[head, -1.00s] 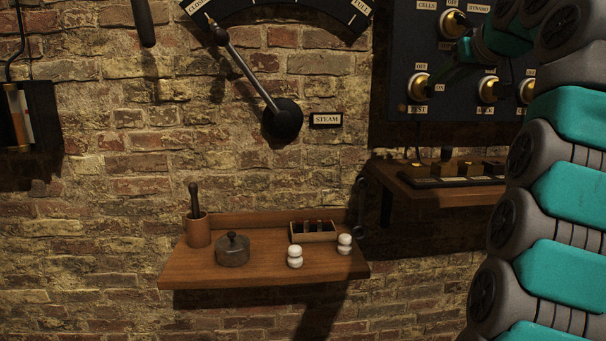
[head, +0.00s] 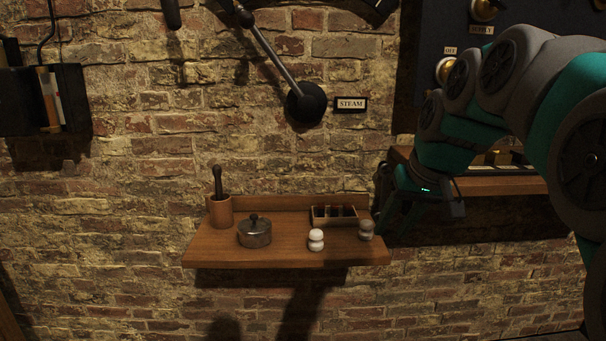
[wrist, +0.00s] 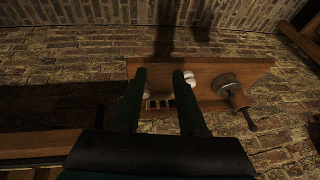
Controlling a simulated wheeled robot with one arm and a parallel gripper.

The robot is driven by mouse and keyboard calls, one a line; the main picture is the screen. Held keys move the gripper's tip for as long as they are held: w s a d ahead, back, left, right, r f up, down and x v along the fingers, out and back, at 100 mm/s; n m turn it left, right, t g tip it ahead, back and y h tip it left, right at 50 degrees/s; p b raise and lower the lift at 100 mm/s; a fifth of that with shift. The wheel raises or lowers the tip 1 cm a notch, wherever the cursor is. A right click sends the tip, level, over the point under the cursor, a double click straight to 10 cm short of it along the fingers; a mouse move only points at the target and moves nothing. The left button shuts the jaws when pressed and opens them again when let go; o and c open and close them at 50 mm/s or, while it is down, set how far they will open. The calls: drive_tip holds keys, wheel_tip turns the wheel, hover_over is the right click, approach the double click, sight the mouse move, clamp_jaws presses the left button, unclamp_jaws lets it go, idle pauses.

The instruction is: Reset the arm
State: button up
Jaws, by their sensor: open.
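My arm, teal and grey, comes in from the right in the head view. My gripper (head: 392,212) hangs low at the right end of a small wooden wall shelf (head: 205,249). In the wrist view, my gripper (wrist: 160,78) shows two dark fingers apart with nothing held between them. The shelf (wrist: 245,68) lies beyond the fingertips in that view. The exact gap between the fingers and the shelf is hard to tell.
The shelf holds a wooden cup with a dark pestle (head: 217,183), a lidded metal pot (head: 254,234), two white knobbed pieces (head: 316,241) and a small compartment box (head: 321,217). A steam lever (head: 305,103) is above. A second shelf (head: 490,186) stands right.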

drive_tip(key=s+f+g+h, duration=0.1)
drive_tip(key=s+f+g, duration=0.2)
drive_tip(key=s+f, duration=0.8)
drive_tip(key=s+a+f+g+h, duration=0.1)
drive_tip(key=s+f+g, duration=0.2)
drive_tip(key=s+f, duration=0.9)
drive_tip(key=s, duration=0.7)
